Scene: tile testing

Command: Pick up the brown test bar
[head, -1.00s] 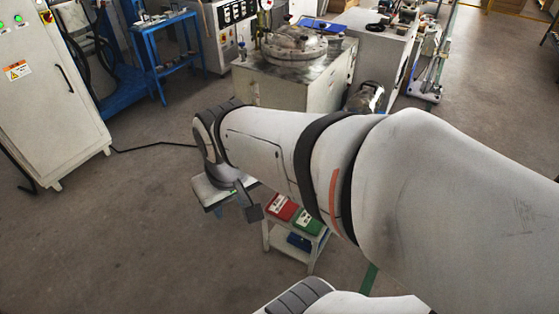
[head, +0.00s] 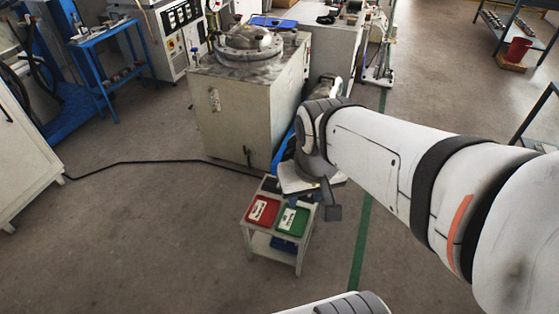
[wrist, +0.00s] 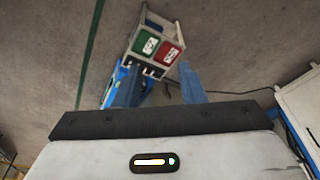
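I cannot make out the brown test bar in either view. My gripper (head: 326,198) hangs by the back right of a small grey cart (head: 300,262) in the head view, above the level of its top. In the wrist view two bluish fingers stand apart beyond the dark plate, with no object visible between them, so my gripper (wrist: 158,82) looks open. The cart holds a red bin (head: 263,211) and a green bin (head: 291,221) on top. My arm and gripper hide the cart's back right corner.
A blue bin (head: 284,243) sits on the cart's lower shelf. A large grey cabinet (head: 235,115) with a round metal lid stands behind the cart. A black cable (head: 140,162) runs over the floor. The floor left of and before the cart is clear.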

